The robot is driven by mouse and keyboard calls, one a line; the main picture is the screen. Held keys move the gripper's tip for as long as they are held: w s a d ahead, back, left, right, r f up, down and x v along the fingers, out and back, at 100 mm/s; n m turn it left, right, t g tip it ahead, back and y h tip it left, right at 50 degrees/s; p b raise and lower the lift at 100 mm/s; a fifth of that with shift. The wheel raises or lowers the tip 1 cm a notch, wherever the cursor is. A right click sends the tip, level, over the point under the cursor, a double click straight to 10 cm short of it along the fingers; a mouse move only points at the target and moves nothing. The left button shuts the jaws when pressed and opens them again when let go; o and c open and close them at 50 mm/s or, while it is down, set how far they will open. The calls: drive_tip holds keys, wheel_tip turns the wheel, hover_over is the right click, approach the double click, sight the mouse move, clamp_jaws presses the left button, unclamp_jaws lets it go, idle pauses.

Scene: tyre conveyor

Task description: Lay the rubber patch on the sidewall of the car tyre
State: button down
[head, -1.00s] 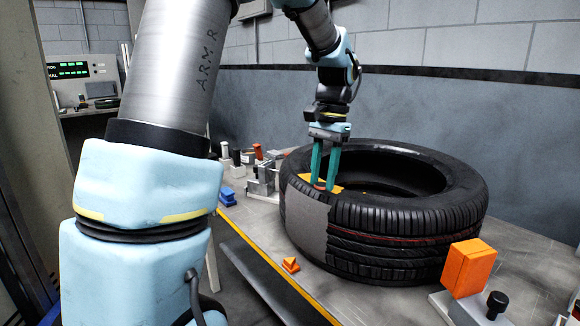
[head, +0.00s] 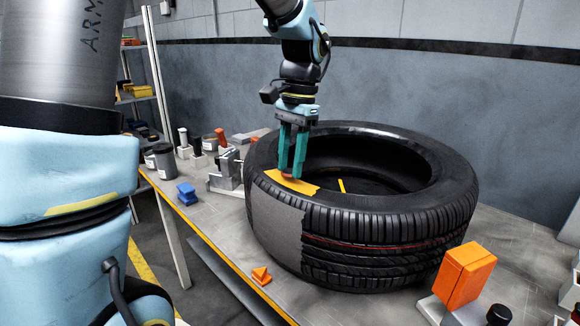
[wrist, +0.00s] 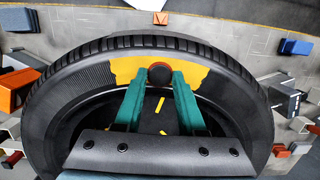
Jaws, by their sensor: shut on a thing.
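The black car tyre (head: 385,215) lies flat on the bench, its upper sidewall facing up; it also fills much of the wrist view (wrist: 60,92). A yellow area (head: 303,187) marks the near-left part of the sidewall, also showing in the wrist view (wrist: 126,67). My gripper (head: 289,175) points down over this area, its green fingers shut on a small round dark-and-red piece, which I take as the rubber patch (wrist: 159,75). Its reddish side shows at the fingertips in the head view (head: 287,177). It is at or just above the yellow; contact cannot be told.
An orange block (head: 463,275) on a grey base stands at the right front. A small orange piece (head: 261,276) lies near the bench's front edge. A blue block (head: 187,194), a metal fixture (head: 228,170) and several containers stand left of the tyre.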

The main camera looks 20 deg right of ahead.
drive_tip(key=shift+f, duration=0.85)
drive_tip(key=shift+f, duration=0.1)
